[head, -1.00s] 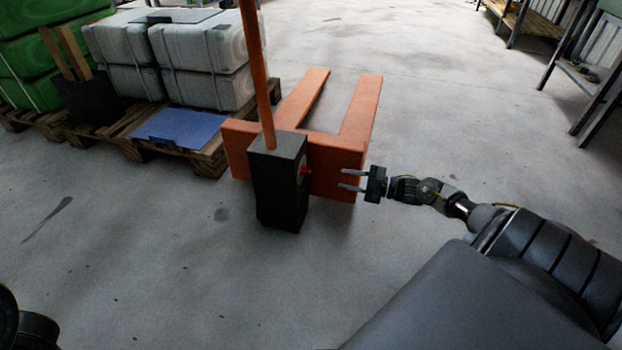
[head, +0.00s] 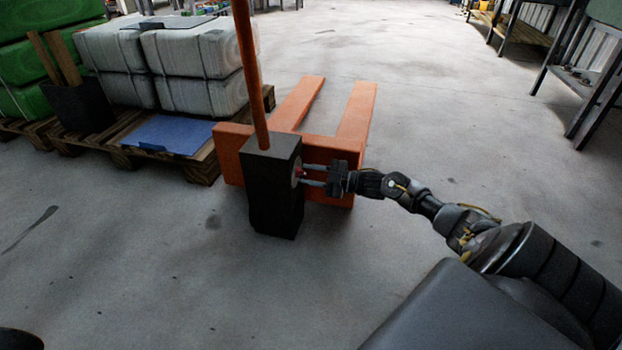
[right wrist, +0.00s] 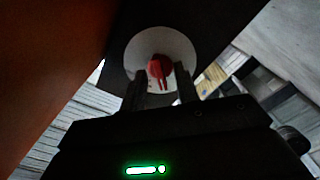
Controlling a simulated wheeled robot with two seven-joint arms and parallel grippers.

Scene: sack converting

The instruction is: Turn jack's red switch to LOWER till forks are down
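The orange pallet jack (head: 232,150) stands on the floor with its forks (head: 357,110) pointing away from me. A black box (head: 272,190) is on its near end. The red switch (right wrist: 160,70) sits on a pale round dial (right wrist: 143,45) on the box's right side. My right gripper (head: 306,175) is at that side, and its fingers point at the switch. In the right wrist view the two fingers (right wrist: 160,88) are apart, one on each side of the switch's lower part; I cannot tell if they touch it. The dial's lettering is unreadable. My left gripper is out of view.
Wooden pallets (head: 205,165) with wrapped grey bales (head: 205,90), green bales (head: 40,60) and a blue sheet (head: 172,133) stand left of the jack. Metal benches (head: 580,85) line the right. The floor (head: 430,100) between is clear.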

